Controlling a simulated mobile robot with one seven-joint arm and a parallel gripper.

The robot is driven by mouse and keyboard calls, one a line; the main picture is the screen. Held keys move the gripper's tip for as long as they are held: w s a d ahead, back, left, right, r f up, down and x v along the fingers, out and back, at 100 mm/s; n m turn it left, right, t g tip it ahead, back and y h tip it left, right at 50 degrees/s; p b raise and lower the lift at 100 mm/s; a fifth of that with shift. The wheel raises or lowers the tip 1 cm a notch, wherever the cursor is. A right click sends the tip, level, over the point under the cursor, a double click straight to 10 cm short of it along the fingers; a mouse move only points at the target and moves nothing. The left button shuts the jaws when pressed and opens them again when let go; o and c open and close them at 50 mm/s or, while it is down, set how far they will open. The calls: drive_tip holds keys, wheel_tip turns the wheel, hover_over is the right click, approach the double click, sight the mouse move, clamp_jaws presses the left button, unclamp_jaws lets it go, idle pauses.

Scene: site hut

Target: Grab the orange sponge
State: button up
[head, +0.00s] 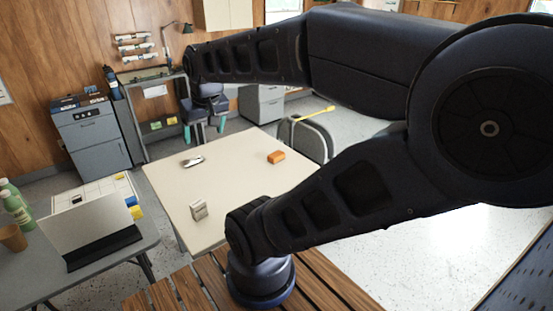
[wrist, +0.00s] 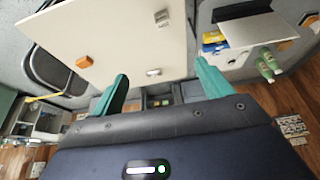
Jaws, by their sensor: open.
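The orange sponge (head: 276,157) lies on the cream table (head: 205,170), near its right edge in the head view. It also shows in the wrist view (wrist: 84,62), on the left part of the tabletop. My gripper (head: 208,128) hangs beyond the far side of the table in the head view, with teal fingers. In the wrist view its two fingers (wrist: 160,82) are wide apart with nothing between them. The sponge is well apart from the fingers, ahead and to the left in the wrist view.
A grey desk (head: 85,262) with a laptop (head: 95,218) and green bottles (head: 14,203) is at left.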

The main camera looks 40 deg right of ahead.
drive_tip(key=w+d+f+m+g+h, duration=0.1)
drive_tip(key=w+d+f+m, duration=0.35)
drive_tip(key=w+d, duration=0.65)
drive_tip(key=w+d+f+m, duration=0.45)
drive_tip(key=w+d, duration=0.35)
drive_tip(key=w, duration=0.6)
drive_tip(key=m+g+h, duration=0.3)
drive_tip(key=m+h, duration=0.1)
drive_tip(key=m, duration=0.4)
approach(276, 154)
drive_tip(key=shift+s+d+r, duration=0.15)
drive_tip(key=shift+d+r, duration=0.05)
drive_tip(key=shift+d, duration=0.25)
drive_tip(key=x, duration=0.5)
drive_tip(key=shift+f, duration=0.25)
drive_tip(key=shift+y, duration=0.3)
drive_tip(key=shift+a+x, duration=0.15)
drive_tip(key=shift+x, duration=1.15)
drive_tip(key=shift+a+x, duration=0.15)
drive_tip(key=shift+x, duration=1.15)
drive_tip(key=shift+f, duration=0.2)
drive_tip(key=c, duration=1)
